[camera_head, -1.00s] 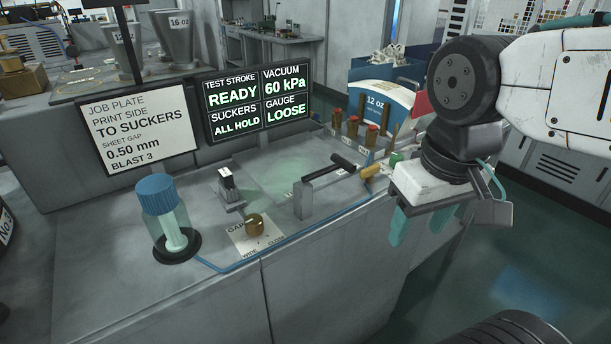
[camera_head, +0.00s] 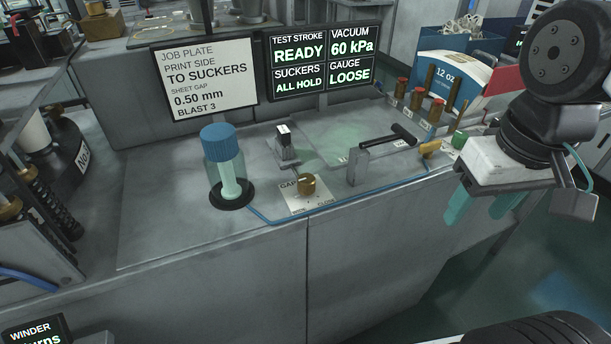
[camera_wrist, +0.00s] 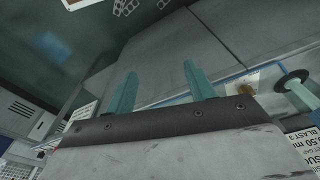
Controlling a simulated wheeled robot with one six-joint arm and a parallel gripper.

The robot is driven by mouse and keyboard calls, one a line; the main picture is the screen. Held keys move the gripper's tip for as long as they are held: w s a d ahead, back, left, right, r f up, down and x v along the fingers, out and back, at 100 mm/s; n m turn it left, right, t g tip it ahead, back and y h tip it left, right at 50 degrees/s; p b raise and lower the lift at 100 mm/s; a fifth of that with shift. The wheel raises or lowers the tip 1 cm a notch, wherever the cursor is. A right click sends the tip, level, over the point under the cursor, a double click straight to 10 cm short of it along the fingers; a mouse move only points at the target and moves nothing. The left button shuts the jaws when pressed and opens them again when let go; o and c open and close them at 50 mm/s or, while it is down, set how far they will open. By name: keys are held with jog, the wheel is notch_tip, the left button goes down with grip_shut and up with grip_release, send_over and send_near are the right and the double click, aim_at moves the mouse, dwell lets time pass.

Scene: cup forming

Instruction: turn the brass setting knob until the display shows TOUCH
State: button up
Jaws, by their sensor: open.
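The brass setting knob (camera_head: 307,184) stands on a pale label plate (camera_head: 309,201) marked GAP, on the grey bench top. The display (camera_head: 323,62) behind it reads TEST STROKE READY, VACUUM 60 kPa, SUCKERS ALL HOLD and GAUGE LOOSE. My gripper (camera_head: 478,208) is at the right, past the bench's front edge, well apart from the knob. Its two teal fingers are spread and empty. In the wrist view the fingers (camera_wrist: 157,85) are apart, with the knob (camera_wrist: 227,87) small beyond them, near the right finger.
A blue-capped clear cylinder (camera_head: 222,165) stands left of the knob, with a blue tube along the bench front. A small block-topped lever (camera_head: 285,145) is behind the knob. A black-handled bracket (camera_head: 372,158) and red-topped pegs (camera_head: 417,98) stand to the right.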

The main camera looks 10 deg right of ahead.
jog(key=w+a+f+n+g, duration=0.25)
jog(key=w+a+n, duration=0.75)
jog(key=w+a, duration=0.6)
jog(key=n+t, duration=0.1)
jog(key=n, duration=0.2)
send_over(306, 178)
jog(key=shift+r, duration=0.4)
jog(key=shift+f+n, duration=0.5)
jog(key=shift+f, duration=0.05)
notch_tip(306, 178, down, 7)
jog(key=shift+r, duration=0.1)
jog(key=c, duration=1)
